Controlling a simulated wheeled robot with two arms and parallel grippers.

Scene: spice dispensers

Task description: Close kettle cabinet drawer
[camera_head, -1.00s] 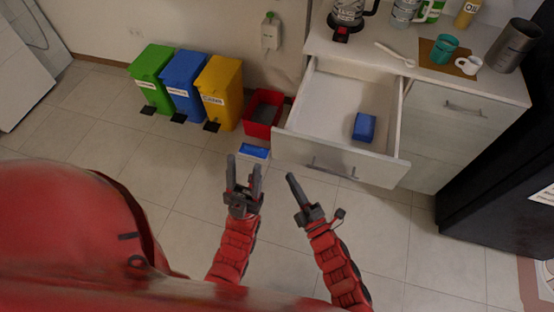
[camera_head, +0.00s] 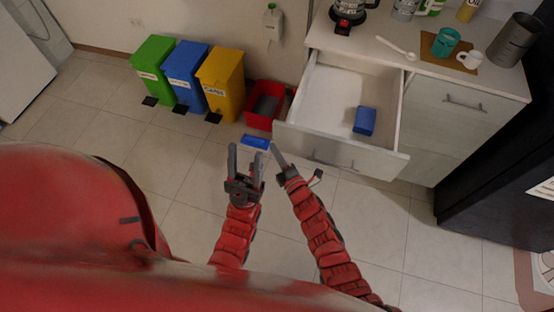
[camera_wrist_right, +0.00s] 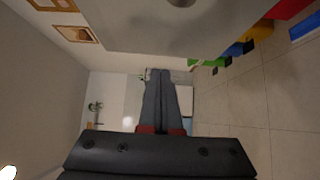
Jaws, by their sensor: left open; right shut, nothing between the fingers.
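The cabinet drawer (camera_head: 345,152) is pulled open from the white cabinet (camera_head: 463,125), with a blue box (camera_head: 365,120) lying inside it. The drawer front bears a bar handle, partly in shade. My right gripper (camera_head: 278,158) is shut and empty, just in front of the left end of the drawer front; I cannot tell whether it touches. It also shows in the right wrist view (camera_wrist_right: 158,76), its fingers together. My left gripper (camera_head: 245,160) is open and empty, to the left of the right one. The kettle (camera_head: 351,8) stands on the counter above the drawer.
A red bin (camera_head: 264,104) stands on the floor left of the drawer, with a blue item (camera_head: 256,142) in front of it. Green, blue and yellow bins (camera_head: 222,82) stand further left. A dark appliance (camera_head: 500,170) is at the right. Floor before the drawer is clear.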

